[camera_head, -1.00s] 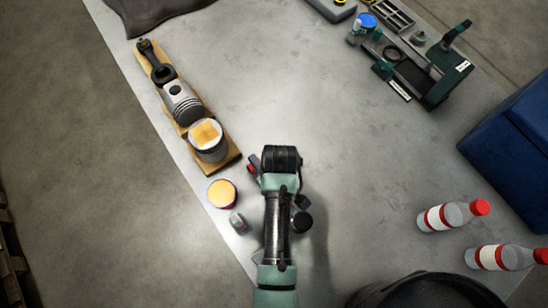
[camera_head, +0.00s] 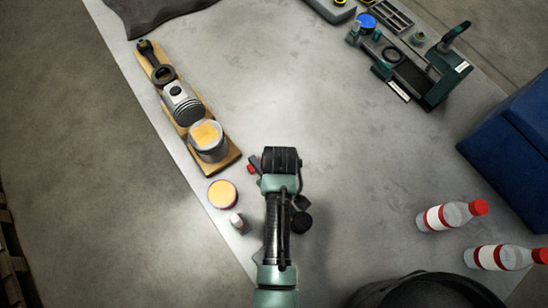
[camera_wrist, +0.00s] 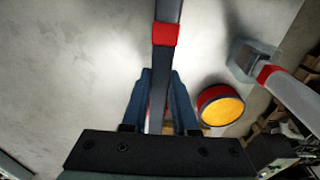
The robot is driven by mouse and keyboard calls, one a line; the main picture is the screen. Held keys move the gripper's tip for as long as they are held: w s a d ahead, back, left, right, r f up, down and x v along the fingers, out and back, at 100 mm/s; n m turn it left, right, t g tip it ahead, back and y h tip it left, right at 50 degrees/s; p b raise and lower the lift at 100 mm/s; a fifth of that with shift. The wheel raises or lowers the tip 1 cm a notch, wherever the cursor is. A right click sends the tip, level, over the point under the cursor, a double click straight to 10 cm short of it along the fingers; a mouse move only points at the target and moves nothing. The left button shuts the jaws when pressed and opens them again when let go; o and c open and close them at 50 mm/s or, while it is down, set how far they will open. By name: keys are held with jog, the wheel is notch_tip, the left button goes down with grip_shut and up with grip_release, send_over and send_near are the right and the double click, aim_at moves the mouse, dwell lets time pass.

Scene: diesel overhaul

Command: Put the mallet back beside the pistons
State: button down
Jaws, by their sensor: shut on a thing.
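My gripper (camera_wrist: 160,105) is shut on a dark bar with a red band, apparently the mallet's handle (camera_wrist: 166,33). The handle stretches away from the blue fingers toward the top of the wrist view. In the head view a small red and dark end of it (camera_head: 252,168) shows left of my wrist. I cannot make out the mallet's head. The pistons stand up and left of my gripper: a piston with its rod (camera_head: 183,102) lies on a wooden board (camera_head: 229,163), and a piston with a tan top (camera_head: 208,140) stands at the board's near end.
A round tin with an orange top (camera_head: 222,194) and a small bottle (camera_head: 238,224) stand near the table's left edge, below the board. Two red-capped bottles (camera_head: 446,215) and a blue box (camera_head: 510,140) are at right. The table's middle is clear.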

jog(key=shift+f+b, duration=0.8)
jog(key=shift+f, duration=0.3)
jog(key=c, duration=0.6)
grip_release()
notch_tip(320, 180, up, 13)
jog(key=b, duration=0.1)
jog(key=w+r+m+t+b, duration=0.1)
jog(key=w+r+m+t, duration=0.1)
jog(key=w+r+t, duration=0.85)
jog(key=w+r+m+t+b, duration=0.1)
jog(key=w+r+t+b, duration=0.15)
jog(key=w+r, duration=0.9)
jog(key=s+r+m+t, duration=0.1)
jog(key=s+r+t, duration=0.3)
jog(key=r, duration=0.7)
jog(key=s+r+m+t, duration=0.1)
jog(key=s+r+t, duration=0.25)
jog(key=r, duration=0.85)
jog(key=s+r+m+t+b, duration=0.1)
jog(key=s+r+m+t, duration=0.1)
jog(key=s+r+t, duration=0.3)
jog(key=s+r, duration=0.4)
jog(key=r, duration=0.3)
jog(key=shift+s+r+t, duration=0.2)
jog(key=shift+r+t, duration=0.15)
jog(key=shift+r, duration=0.05)
